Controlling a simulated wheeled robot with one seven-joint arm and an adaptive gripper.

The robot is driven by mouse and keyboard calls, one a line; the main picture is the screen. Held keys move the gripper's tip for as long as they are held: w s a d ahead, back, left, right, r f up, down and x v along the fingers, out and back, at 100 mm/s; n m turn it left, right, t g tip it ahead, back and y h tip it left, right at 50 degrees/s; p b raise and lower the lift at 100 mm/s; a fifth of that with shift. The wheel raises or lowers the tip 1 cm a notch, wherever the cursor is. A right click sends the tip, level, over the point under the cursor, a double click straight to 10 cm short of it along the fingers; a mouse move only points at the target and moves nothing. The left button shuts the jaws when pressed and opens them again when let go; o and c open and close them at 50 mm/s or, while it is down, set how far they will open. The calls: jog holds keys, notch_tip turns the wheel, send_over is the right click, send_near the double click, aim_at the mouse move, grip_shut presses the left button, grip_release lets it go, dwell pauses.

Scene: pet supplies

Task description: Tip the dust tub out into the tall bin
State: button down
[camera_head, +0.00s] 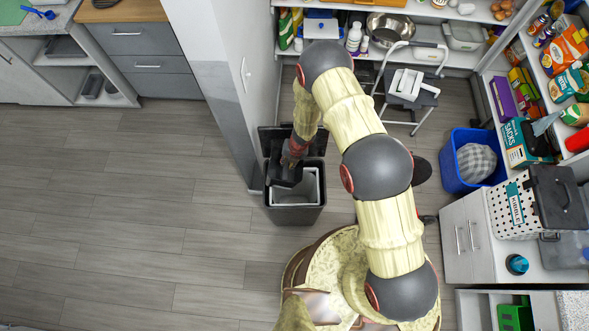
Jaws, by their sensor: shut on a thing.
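The tall bin (295,215) stands on the floor beside the end of the white partition. It is dark grey with a pale inner liner, and its dark lid stands open at the back. My gripper (292,162) is over the back part of the bin's mouth. It is shut on a small dark tub, the dust tub (285,177), which looks tilted over the opening. The tub's inside and any dust are too small and dark to make out. My arm comes in from the right, and the fingers are partly hidden.
The partition (215,90) rises close to the bin's left. A step stool (408,90) stands behind on the right. A blue crate (455,165) with a grey cloth-like thing stands by the right shelves. The floor at left is clear.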

jog(key=shift+r, duration=0.1)
dwell(0.3)
jog(key=p+v, duration=0.2)
jog(key=a+p+v, duration=0.1)
jog(key=p+v, duration=0.1)
jog(key=v, duration=0.1)
jog(key=shift+r, duration=0.1)
